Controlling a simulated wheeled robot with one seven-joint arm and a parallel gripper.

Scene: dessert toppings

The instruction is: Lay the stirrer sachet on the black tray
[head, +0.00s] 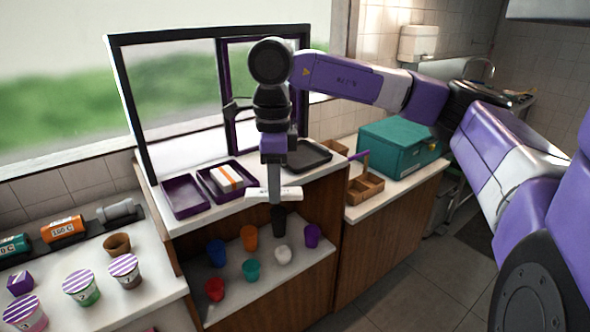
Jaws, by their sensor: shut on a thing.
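The stirrer sachet (292,193) appears as a slim white bar with a small dark mark. It lies level, crosswise in my gripper (272,196). My gripper points straight down and is shut on the sachet near its middle, in front of the counter's front edge in the picture. The black tray (309,157) lies flat and empty on the white counter, up and to the right of my gripper. My wrist partly covers its left side. A dark piece shows just below the sachet; I cannot tell whether it is fingertip or a thing on the shelf.
Purple trays (183,197) stand left of the black tray; one holds a white and orange packet (228,178). A black frame (125,90) rises behind. A teal box (400,148) and wooden caddy (365,188) stand right. Several coloured cups (217,252) sit on the lower shelf.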

